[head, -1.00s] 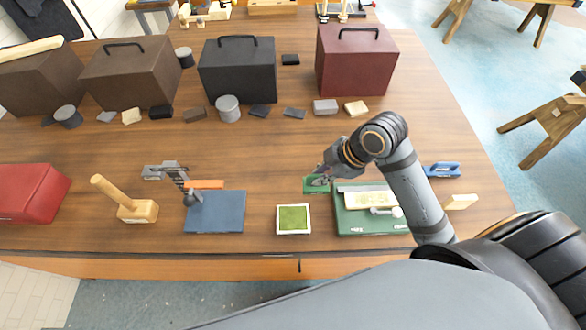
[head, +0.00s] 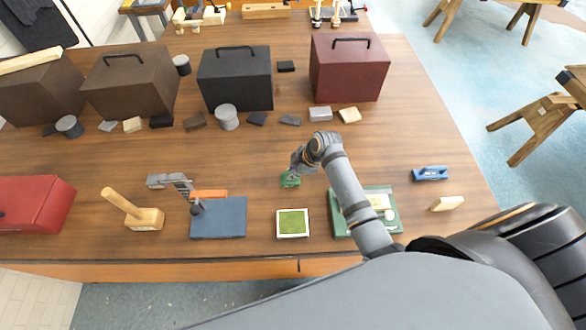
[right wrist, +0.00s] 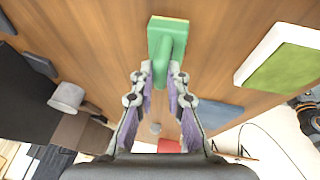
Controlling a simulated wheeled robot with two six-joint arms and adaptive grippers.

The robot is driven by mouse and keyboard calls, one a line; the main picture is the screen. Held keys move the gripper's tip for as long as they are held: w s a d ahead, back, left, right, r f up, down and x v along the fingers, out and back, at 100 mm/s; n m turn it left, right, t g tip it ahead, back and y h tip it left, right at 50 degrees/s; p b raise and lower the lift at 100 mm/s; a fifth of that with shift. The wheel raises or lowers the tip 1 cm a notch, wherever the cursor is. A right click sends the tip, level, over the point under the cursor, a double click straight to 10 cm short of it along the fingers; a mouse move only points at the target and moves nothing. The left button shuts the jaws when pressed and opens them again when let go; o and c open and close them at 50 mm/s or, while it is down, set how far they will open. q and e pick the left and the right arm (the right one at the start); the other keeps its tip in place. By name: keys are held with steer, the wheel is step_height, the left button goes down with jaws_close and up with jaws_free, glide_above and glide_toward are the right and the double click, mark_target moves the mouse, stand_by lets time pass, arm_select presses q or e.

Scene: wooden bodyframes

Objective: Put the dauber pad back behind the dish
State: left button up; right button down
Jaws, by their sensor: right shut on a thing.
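The dauber pad is a green block with a raised green handle (right wrist: 165,42). In the head view the green pad (head: 289,182) shows just behind the dish. My right gripper (right wrist: 160,82) is shut on its handle; in the head view the gripper (head: 296,168) partly covers the pad. The dish (head: 292,223) is a white square tray with a green inside, near the table's front edge. It also shows in the right wrist view (right wrist: 285,62), apart from the pad. I cannot tell whether the pad touches the table. My left gripper is not in view.
A green board (head: 338,222) with pale pieces lies right of the dish, under my right arm. A blue plate (head: 220,218) and a mallet (head: 140,217) lie left. Toolboxes (head: 236,85) and small blocks stand farther back. The table behind the dish is largely clear.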

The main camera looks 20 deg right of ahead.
steer(key=shift+f, duration=0.25)
steer(key=c, duration=1.4)
jaws_free()
steer(key=shift+o, duration=0.2)
steer(key=shift+r, duration=0.15)
steer(key=shift+s+d+r, duration=0.1)
steer(key=shift+d+r, duration=0.05)
steer(key=shift+r, duration=0.1)
steer(key=b+v, duration=0.3)
steer(key=v, duration=0.8)
steer(key=shift+r+b, duration=0.25)
steer(key=shift+b, duration=0.1)
steer(key=shift+s, duration=0.15)
